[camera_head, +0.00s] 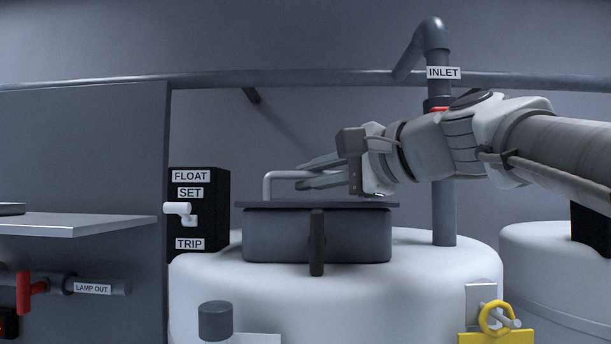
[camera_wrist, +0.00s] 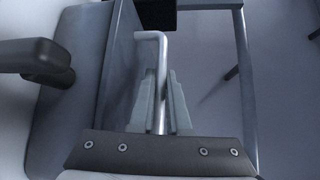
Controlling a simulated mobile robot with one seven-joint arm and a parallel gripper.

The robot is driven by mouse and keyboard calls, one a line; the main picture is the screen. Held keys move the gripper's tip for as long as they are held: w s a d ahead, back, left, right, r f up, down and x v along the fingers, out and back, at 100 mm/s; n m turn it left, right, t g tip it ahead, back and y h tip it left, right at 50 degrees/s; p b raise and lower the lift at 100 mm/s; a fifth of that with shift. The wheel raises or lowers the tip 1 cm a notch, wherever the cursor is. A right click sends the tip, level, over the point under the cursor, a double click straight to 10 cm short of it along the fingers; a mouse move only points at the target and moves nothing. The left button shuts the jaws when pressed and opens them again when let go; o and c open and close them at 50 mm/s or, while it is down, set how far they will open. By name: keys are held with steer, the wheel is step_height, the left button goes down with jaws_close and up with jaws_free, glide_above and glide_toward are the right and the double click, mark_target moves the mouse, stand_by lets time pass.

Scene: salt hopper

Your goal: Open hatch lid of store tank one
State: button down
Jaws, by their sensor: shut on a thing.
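The store tank (camera_head: 215,275) is a white tank with a dark hatch (camera_head: 350,235) on its top. The flat dark lid (camera_head: 250,205) lies level on the hatch's raised collar in the head view. A light grey bar handle (camera_head: 267,184) stands on the lid. My gripper (camera_head: 302,176) reaches in from the right, just above the lid, with its fingers around the handle. In the wrist view my gripper (camera_wrist: 162,88) is shut on the handle (camera_wrist: 152,36), which runs between the two fingers. A dark upright latch (camera_head: 316,243) hangs on the front of the hatch collar.
A black float box (camera_head: 208,230) with a white switch stands left of the hatch. A vertical inlet pipe (camera_head: 443,205) rises behind my arm at the right. A yellow valve wheel (camera_head: 495,318) sits at the front right. A metal shelf (camera_head: 80,224) is at the left.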

steer(key=shift+r, duration=0.1)
steer(key=r+p, duration=0.1)
steer(key=p, duration=0.1)
steer(key=r+p, duration=0.1)
steer(key=p, duration=0.2)
steer(key=r+m+g+p, duration=0.1)
steer(key=p, duration=0.2)
steer(key=shift+w+r+h, duration=0.35)
steer(key=shift+h, duration=0.05)
steer(key=r+p, duration=0.1)
steer(key=p, duration=0.2)
steer(key=w+r+m+g+p, duration=0.1)
steer(key=p, duration=0.1)
steer(key=shift+w+r+h+p, duration=0.2)
steer(key=shift+h+p, duration=0.1)
steer(key=shift+p, duration=0.1)
steer(key=w+r+m+g+h+p, duration=0.1)
steer(key=w+r+m+g+p, duration=0.2)
steer(key=w+r+g+p, duration=0.2)
steer(key=shift+w+d+r+m+g, duration=0.25)
steer(key=shift+w+r+g, duration=0.2)
steer(key=shift+w, duration=1)
